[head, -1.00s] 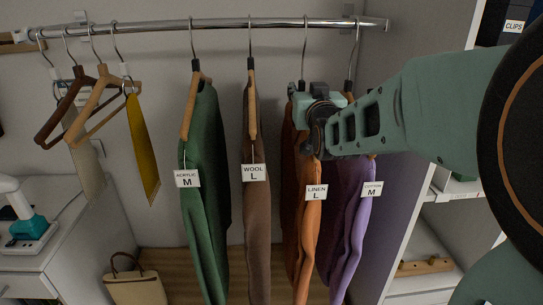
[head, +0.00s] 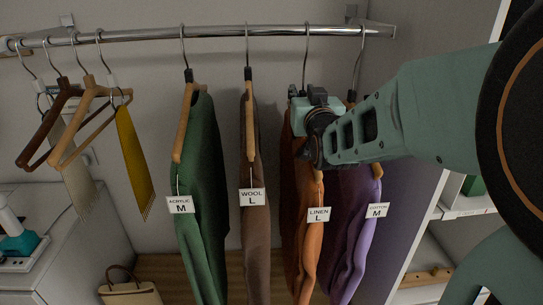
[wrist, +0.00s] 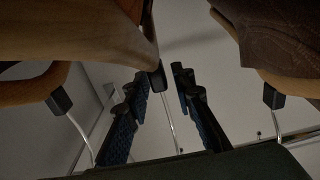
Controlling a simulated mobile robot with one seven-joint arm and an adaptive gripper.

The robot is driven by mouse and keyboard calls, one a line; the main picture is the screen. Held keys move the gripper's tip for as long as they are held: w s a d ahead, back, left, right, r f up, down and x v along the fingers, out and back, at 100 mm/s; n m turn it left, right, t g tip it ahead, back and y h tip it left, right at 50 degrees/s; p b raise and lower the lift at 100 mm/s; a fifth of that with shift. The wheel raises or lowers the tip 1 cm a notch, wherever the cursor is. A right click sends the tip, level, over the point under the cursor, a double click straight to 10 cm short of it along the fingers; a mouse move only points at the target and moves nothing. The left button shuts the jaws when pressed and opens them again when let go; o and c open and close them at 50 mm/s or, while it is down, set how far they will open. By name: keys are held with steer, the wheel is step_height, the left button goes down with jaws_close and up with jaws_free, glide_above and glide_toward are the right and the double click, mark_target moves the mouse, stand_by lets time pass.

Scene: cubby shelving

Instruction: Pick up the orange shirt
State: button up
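The orange shirt (head: 308,250) hangs from the rail on a wooden hanger, with a tag reading LINEN L. My gripper (head: 306,110) is at the top of this hanger, in front of its neck, and hides part of it. In the wrist view the two dark fingers (wrist: 160,92) with blue pads stand apart. A hanger neck with a black collar (wrist: 157,78) shows in the gap between them. I see space beside the neck, so the gripper looks open. The hanger's hook still runs up to the rail.
The purple shirt (head: 352,225) hangs close on the right, partly behind my arm. The brown shirt (head: 254,245) and green shirt (head: 203,200) hang to the left. Empty-looking hangers and a yellow cloth (head: 132,160) hang further left on the rail (head: 215,32). Shelving (head: 425,265) stands right.

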jaws_close()
steer(key=shift+w+r, duration=0.1)
steer(key=shift+r, duration=0.1)
